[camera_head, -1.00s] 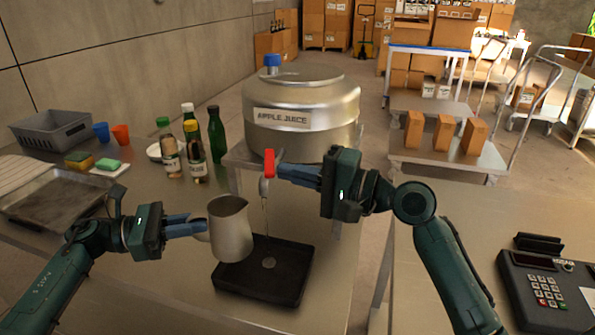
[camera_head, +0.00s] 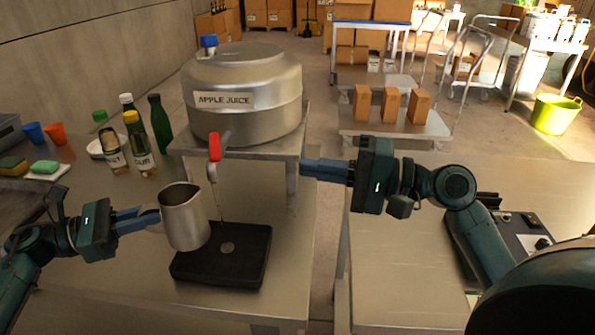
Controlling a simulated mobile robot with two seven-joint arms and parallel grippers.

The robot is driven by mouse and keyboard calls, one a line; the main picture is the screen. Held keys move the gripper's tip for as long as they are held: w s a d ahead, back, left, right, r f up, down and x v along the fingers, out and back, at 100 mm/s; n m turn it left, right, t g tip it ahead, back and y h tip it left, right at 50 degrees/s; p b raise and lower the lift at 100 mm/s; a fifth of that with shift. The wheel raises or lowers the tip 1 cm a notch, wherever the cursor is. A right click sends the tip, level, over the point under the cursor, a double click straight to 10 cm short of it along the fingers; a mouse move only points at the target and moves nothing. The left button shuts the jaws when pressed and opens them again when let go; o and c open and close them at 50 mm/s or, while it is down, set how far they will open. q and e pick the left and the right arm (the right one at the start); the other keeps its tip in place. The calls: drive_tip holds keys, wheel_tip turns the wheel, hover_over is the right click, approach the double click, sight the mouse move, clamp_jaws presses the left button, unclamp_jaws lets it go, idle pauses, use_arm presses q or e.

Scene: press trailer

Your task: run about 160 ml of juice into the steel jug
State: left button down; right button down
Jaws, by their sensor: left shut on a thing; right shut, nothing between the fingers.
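A large steel drum labelled APPLE JUICE (camera_head: 255,100) has a tap with a red handle (camera_head: 214,147), which stands upright. A thin stream (camera_head: 219,203) runs down from the spout to a pale round patch (camera_head: 228,247) on the black tray (camera_head: 195,268). The steel jug (camera_head: 184,222) is upright, just left of the stream in the picture; the stream passes outside it. My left gripper (camera_head: 150,218) is shut on the jug's handle side. My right gripper (camera_head: 303,167) is shut and empty, to the right of the tap and apart from it. The jug's inside bottom is hidden.
Several bottles (camera_head: 135,140), orange (camera_head: 54,134) and blue (camera_head: 33,133) cups and a green sponge (camera_head: 44,167) stand at the left. A card terminal (camera_head: 525,230) sits on the right counter. A gap separates the two counters.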

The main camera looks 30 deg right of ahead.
use_arm(q)
drive_tip(key=d, duration=0.7)
drive_tip(key=shift+s, duration=0.1)
idle(3.4)
drive_tip(key=a, duration=0.7)
drive_tip(key=shift+a, duration=0.25)
